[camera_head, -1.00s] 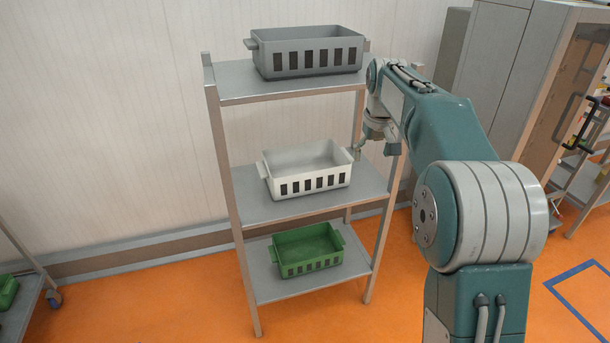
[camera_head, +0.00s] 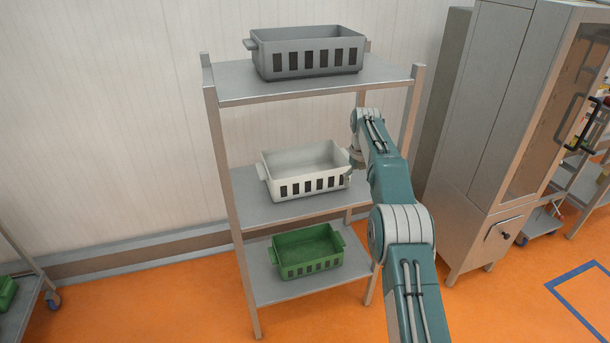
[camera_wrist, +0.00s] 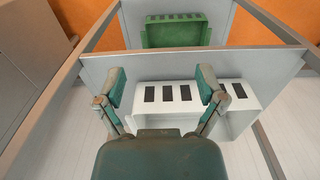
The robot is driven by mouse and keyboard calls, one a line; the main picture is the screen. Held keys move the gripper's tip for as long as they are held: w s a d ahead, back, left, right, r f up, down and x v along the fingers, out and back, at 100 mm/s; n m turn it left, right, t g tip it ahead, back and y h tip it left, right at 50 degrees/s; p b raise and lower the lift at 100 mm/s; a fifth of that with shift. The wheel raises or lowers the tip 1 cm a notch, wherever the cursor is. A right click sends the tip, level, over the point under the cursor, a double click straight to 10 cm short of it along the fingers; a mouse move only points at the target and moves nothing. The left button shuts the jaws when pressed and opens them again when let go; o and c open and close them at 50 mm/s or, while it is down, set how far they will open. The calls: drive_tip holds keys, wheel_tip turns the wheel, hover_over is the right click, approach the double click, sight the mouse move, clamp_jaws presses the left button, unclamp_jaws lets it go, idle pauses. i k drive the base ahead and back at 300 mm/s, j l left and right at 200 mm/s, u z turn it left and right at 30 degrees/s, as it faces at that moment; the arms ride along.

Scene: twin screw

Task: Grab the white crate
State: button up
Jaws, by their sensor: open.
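The white crate (camera_head: 305,171), with dark slots along its side, stands upright on the middle shelf (camera_head: 250,212) of a metal rack. My gripper (camera_head: 351,168) is at the crate's right end in the head view, small and partly hidden by my arm. In the wrist view my gripper (camera_wrist: 162,88) is open, with its two fingers spread and nothing clamped between them. The white crate's slotted wall (camera_wrist: 176,94) shows between and beyond the fingers there. I cannot tell whether either finger touches the crate.
A grey crate (camera_head: 306,55) stands on the top shelf (camera_head: 235,82), above my arm. A green crate (camera_head: 307,251) sits on the bottom shelf (camera_head: 275,290) and shows in the wrist view (camera_wrist: 175,32). Rack posts flank the shelves. A metal cabinet (camera_head: 480,130) stands to the right.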

sight(292, 173)
drive_tip(key=i, duration=0.95)
